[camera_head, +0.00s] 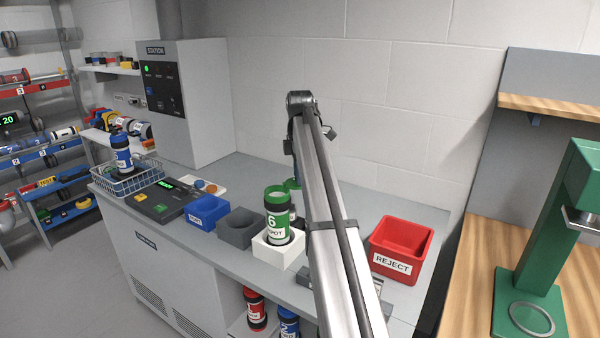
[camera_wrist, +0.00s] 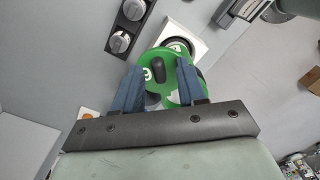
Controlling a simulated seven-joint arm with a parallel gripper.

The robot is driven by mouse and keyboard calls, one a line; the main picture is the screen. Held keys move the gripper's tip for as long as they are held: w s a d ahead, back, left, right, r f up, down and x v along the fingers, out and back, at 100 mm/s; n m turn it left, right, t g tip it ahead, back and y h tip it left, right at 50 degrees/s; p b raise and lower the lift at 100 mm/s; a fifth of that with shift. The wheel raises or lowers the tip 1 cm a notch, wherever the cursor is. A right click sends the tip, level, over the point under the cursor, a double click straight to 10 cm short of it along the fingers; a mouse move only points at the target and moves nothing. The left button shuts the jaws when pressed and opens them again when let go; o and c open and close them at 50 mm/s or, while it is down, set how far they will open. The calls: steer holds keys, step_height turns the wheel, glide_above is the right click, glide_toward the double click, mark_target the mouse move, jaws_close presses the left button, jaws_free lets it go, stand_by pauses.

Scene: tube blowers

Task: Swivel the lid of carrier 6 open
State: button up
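Carrier 6 (camera_head: 278,221) is a dark tube with a green top and a white label. It stands upright in a white square holder (camera_head: 279,251) on the counter. Its green rim shows at the top, and a green piece that looks like the lid (camera_head: 291,184) juts out to the upper right, so the lid appears turned at least partly aside. In the wrist view, a green disc marked 6 (camera_wrist: 150,72) with a dark knob lies by my gripper (camera_wrist: 160,78). The two blue fingers are apart, either side of the knob; contact is unclear. My arm hides the gripper in the head view.
A red reject bin (camera_head: 400,249) is to the right. A wire basket (camera_head: 129,180) holds a blue carrier. A green press (camera_head: 548,245) stands at far right.

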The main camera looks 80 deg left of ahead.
steer(key=shift+r, duration=0.1)
step_height(320, 180, up, 14)
steer(key=shift+f, duration=0.2)
stand_by(0.5)
stand_by(0.4)
